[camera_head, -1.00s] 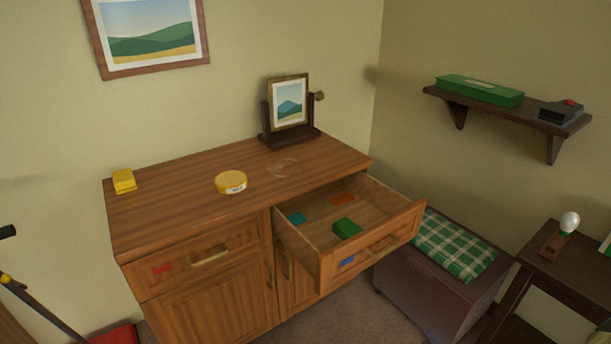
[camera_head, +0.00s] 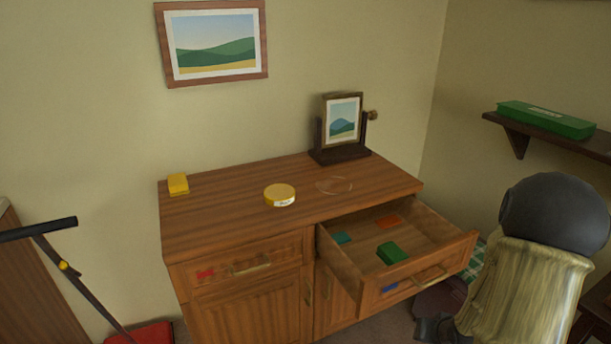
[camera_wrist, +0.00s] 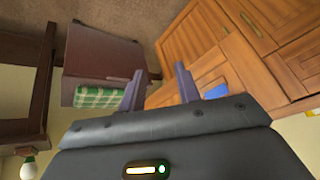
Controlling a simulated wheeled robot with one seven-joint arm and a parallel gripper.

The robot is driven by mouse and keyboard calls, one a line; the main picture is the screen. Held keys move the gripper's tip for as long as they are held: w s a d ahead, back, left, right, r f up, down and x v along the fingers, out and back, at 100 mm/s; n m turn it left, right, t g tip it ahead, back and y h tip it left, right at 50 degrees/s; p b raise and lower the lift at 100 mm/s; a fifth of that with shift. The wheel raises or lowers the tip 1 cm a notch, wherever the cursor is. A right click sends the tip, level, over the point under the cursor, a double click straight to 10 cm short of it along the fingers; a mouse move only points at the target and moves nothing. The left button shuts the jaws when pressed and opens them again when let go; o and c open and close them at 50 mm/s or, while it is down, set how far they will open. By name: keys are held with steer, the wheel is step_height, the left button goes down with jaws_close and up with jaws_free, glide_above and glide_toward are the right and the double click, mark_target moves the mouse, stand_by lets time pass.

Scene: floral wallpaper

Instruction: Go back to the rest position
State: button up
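My gripper shows in the wrist view (camera_wrist: 160,74). Its two dark fingers stand apart with nothing between them, so it is open and empty. In the head view my arm is at the lower right, in front of the right part of the scene; the fingers cannot be made out clearly there. The wooden cabinet (camera_head: 235,228) stands in the middle. Its right drawer (camera_head: 425,265) is pulled open and holds a green block (camera_head: 391,253), a teal piece (camera_head: 341,238) and an orange piece (camera_head: 388,221). The left drawer (camera_head: 222,268) is shut.
On the cabinet top are a yellow block (camera_head: 178,184), a round yellow tin (camera_head: 279,195), a clear disc (camera_head: 334,186) and a picture stand (camera_head: 341,140). A wall shelf (camera_head: 545,134) bears a green box (camera_head: 546,119). A chest with a checked cushion (camera_wrist: 99,96) is near my gripper.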

steer(key=s+a+r+n+g, duration=0.2)
steer(key=s+a+r, duration=0.3)
steer(key=a, duration=0.4)
steer(key=s+a+r+n+g, duration=0.25)
steer(key=a+r, duration=0.35)
steer(key=a, duration=0.4)
step_height(320, 180, up, 25)
steer(key=p, duration=2.5)
steer(key=shift+w+d+t+y, duration=0.25)
steer(key=shift+d+t+y, duration=0.05)
steer(key=shift+t, duration=0.15)
steer(key=shift+w, duration=0.1)
steer(key=shift+d, duration=0.2)
steer(key=shift+s, duration=0.2)
